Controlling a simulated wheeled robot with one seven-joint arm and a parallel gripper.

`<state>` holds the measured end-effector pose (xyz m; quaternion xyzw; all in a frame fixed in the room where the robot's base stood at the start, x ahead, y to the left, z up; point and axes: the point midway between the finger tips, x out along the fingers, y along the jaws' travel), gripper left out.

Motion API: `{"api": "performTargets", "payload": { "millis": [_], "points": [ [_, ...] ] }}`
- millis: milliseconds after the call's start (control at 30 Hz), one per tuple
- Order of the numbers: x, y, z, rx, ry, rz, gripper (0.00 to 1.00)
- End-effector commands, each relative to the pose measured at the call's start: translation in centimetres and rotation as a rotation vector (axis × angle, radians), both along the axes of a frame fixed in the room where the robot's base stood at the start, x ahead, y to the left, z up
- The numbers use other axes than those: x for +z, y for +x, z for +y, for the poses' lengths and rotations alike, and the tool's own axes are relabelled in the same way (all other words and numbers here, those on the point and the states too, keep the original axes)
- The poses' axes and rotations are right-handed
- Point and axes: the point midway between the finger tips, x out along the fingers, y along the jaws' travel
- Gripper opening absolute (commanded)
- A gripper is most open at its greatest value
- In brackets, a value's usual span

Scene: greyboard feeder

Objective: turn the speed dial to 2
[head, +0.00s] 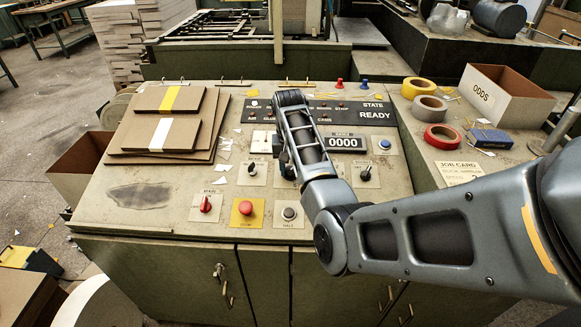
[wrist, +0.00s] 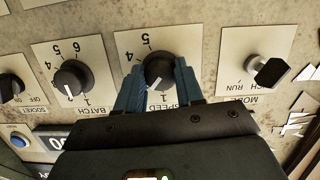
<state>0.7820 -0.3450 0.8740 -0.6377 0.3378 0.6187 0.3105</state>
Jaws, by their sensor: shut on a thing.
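The speed dial (wrist: 158,68) is a round black knob on a cream plate marked SPEED, upside down in the wrist view. My gripper (wrist: 158,80) is shut on it, with one blue finger on each side of the knob. The white pointer mark shows at the knob's lower edge, pointing down and slightly left, near the 1. The numbers 1, 4 and 5 show; 2 and 3 are hidden, apparently by the left finger, so the exact setting is unclear. In the head view, my arm covers most of the speed dial and my gripper (head: 287,164).
The batch dial (wrist: 72,77) and the mode switch (wrist: 268,70) stand close on either side. Cardboard sheets (head: 165,120) lie at the panel's left.

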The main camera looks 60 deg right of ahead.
Motion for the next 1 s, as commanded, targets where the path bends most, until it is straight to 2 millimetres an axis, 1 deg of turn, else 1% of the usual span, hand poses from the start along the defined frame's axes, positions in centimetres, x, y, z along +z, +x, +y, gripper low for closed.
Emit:
{"api": "performTargets", "payload": {
  "millis": [200,233,500,767,867,1000],
  "points": [
    [0.1,0.1,-0.1,-0.002,-0.003,-0.002,0.06],
    [0.1,0.1,-0.1,-0.002,-0.003,-0.002,0.38],
    [0.1,0.0,0.0,-0.001,-0.002,-0.001,0.62],
    [0.2,0.0,0.0,-0.001,-0.001,-0.002,0.62],
    [1.0,0.1,0.0,-0.001,-0.002,-0.003,0.62],
    [3.3,0.1,0.1,-0.002,-0.004,-0.004,0.62]
  ]
}}
